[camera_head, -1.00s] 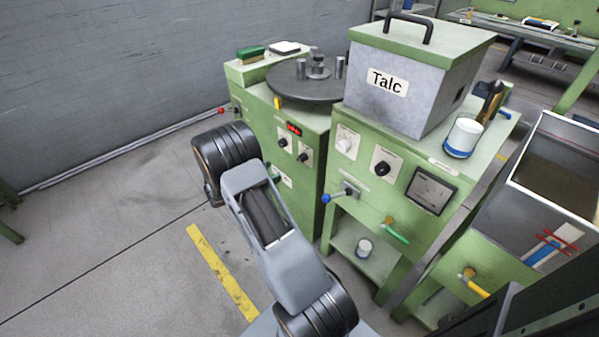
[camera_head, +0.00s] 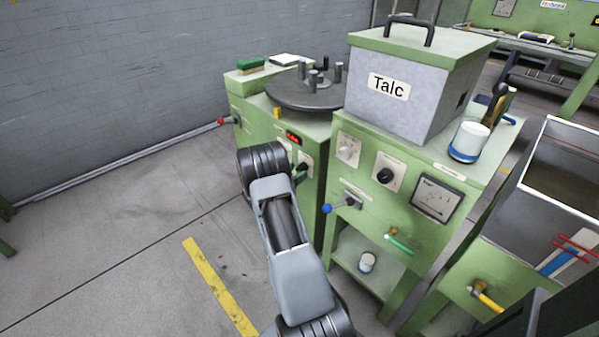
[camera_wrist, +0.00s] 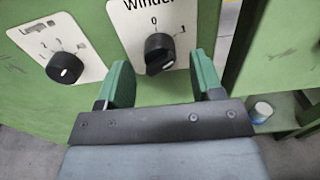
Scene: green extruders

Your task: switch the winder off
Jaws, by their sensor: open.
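The winder is the green cabinet (camera_head: 265,125) with a dark round turntable (camera_head: 290,101) and upright pegs on top. Its black knob (camera_wrist: 159,53) sits on a white plate (camera_wrist: 128,30) labelled "Winder", with 0 at the top and 1 at the upper right. I cannot tell for sure which mark the knob points to. My gripper (camera_wrist: 163,78) is open, with its green fingers to the left and right of the knob and their tips close to the panel. In the head view my gripper (camera_head: 299,173) is at the winder's front and largely hides the knob.
A second black knob (camera_wrist: 65,68) is on the plate to the left. The Talc cabinet (camera_head: 345,220) stands close on the right, with a blue-tipped lever (camera_head: 328,209) sticking out. Floor is free at left.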

